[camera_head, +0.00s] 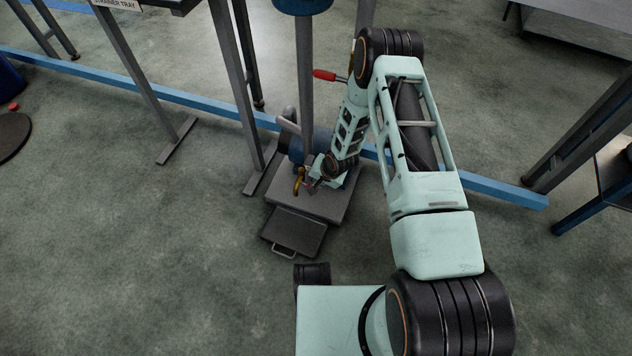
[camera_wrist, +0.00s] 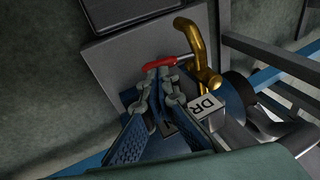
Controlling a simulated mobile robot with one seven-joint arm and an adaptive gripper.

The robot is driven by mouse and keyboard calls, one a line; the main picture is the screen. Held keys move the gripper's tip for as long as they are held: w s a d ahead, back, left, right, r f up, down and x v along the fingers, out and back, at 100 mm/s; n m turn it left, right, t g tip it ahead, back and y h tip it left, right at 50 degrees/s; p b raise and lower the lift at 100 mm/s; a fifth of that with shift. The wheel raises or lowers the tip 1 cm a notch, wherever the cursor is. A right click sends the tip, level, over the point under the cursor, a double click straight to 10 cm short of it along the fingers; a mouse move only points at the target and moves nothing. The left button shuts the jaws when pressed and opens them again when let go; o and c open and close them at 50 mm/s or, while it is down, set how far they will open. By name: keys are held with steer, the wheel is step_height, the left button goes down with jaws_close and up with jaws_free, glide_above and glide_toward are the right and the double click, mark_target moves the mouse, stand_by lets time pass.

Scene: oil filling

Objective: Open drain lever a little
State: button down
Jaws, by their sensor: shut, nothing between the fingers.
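The drain lever (camera_wrist: 168,62) is a short red bar in the wrist view, beside a curved brass spout (camera_wrist: 199,48). My gripper (camera_wrist: 165,74) has its fingertips together right at the red lever, close to its middle; I cannot tell whether they touch it. Nothing is held between the fingers. In the head view my gripper (camera_head: 314,184) is low by the brass spout (camera_head: 299,178), and the red drain lever cannot be made out there.
A grey base plate (camera_head: 335,208) lies under the spout, with a dark tray (camera_head: 293,233) with a handle in front. A column (camera_head: 305,85) rises behind, and a second red-handled lever (camera_head: 325,75) sticks out higher up. Table legs stand at left; the floor in front is clear.

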steer(key=shift+f+b, duration=0.45)
steer(key=shift+d+r, duration=0.1)
steer(key=shift+r, duration=0.05)
